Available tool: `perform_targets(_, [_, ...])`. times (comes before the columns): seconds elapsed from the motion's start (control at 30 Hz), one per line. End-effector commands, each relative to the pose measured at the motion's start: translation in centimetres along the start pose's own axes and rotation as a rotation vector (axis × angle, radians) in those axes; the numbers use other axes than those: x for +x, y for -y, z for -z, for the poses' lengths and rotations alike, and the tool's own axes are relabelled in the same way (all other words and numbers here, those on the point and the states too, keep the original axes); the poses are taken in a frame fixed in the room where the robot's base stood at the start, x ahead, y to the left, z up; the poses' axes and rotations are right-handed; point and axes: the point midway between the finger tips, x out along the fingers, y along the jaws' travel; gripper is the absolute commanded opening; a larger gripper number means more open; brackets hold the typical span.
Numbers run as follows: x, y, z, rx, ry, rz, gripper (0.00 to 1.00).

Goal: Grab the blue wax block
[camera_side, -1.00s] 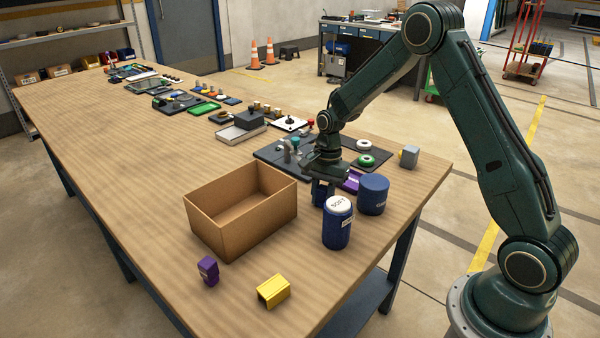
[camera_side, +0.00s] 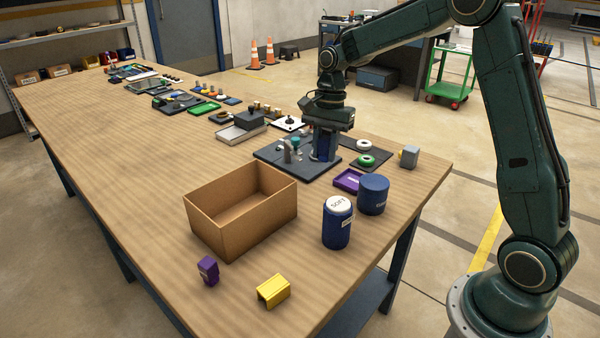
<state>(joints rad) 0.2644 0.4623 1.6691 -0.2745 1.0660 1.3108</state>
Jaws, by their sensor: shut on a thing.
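My gripper (camera_side: 324,140) points down over or near the dark fixture board (camera_side: 270,158) at the right part of the table. It is shut on the blue wax block (camera_side: 326,147), which shows as a small dark blue shape between and below the jaws. The jaws partly hide the block. I cannot tell from this one view how high its lower end is above the board.
A purple tray (camera_side: 348,180), two dark blue canisters (camera_side: 337,228) (camera_side: 373,196) and a grey block (camera_side: 409,156) stand nearby. An open cardboard box (camera_side: 215,222) is left of them. A purple block (camera_side: 208,271) and a yellow block (camera_side: 273,291) lie in front. The front-left tabletop is clear.

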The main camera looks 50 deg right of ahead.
Motion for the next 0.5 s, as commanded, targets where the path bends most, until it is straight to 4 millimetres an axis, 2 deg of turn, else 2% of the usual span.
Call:
perform_targets(0.03, [-1.1, 0.1, -0.1, -0.001, -0.002, 0.004, 0.04])
perform_targets(0.2, [-3.8, 0.1, -0.5, 0.0, -0.002, 0.004, 0.04])
perform_targets(0.5, [-5.7, 0.0, -0.8, 0.001, 0.0, 0.001, 0.04])
